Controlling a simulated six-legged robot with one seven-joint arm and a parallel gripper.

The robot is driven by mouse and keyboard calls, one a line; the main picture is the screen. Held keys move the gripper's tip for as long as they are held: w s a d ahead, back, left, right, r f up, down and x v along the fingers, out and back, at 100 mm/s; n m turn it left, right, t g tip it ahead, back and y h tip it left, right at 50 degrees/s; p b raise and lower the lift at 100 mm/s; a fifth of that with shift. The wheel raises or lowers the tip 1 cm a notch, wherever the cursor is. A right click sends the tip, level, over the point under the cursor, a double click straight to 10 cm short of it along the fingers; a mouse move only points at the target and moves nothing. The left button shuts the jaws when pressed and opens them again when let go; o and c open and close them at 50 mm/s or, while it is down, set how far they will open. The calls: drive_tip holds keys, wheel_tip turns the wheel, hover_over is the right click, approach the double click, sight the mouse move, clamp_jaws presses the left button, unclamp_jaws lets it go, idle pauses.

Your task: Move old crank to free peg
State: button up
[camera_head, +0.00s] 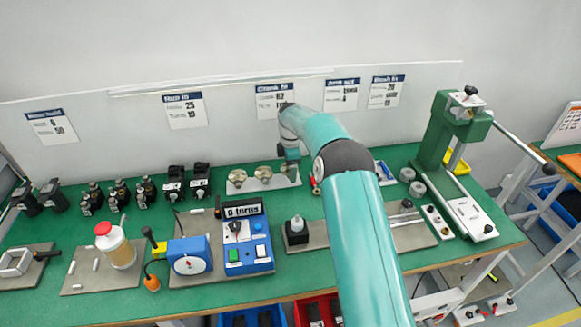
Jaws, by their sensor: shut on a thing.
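My arm reaches over the bench and bends down at the back, where my gripper (292,160) is small and partly hidden by my own wrist. It is shut on what looks like a crank (291,171), at the right end of a pale peg board (262,184). I cannot tell whether that crank is on a peg or just above it. Two more round brass pieces, at the left (237,177) and middle (264,173) of the board, sit apart from my gripper. A small red-tipped part (315,183) is just right of the board, partly beside my arm.
A blue counter box (247,240), a blue dial unit (189,255) and a red-capped bottle (115,245) stand in front. Several black devices (187,182) stand left of the board. A green press (455,130) stands at the right. My arm hides the bench's middle.

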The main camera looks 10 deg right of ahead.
drive_tip(key=shift+f, duration=0.1)
drive_tip(key=o, duration=1.1)
wheel_tip(320, 180, up, 14)
drive_tip(key=shift+f, duration=0.1)
